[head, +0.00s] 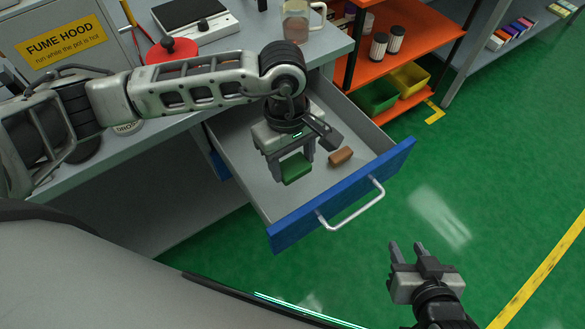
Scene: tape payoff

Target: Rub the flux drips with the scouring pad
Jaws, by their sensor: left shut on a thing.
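My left gripper (286,170) is over the open drawer (345,122) and shut on a green scouring pad (296,169). The pad sits between its two fingers, which point down. I cannot tell whether the pad touches the drawer floor or hangs just above it. My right gripper (406,252) is off to the lower right, over the green floor, with its two fingers apart and nothing between them. I cannot make out any flux drips; my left arm covers part of the bench top.
A small brown block (341,156) lies in the drawer, right of the pad. The drawer's blue front (290,231) has a metal handle (352,206). A fume hood (66,40), a scale (195,18) and a jug (296,22) stand on the bench. Orange shelves (415,45) are behind.

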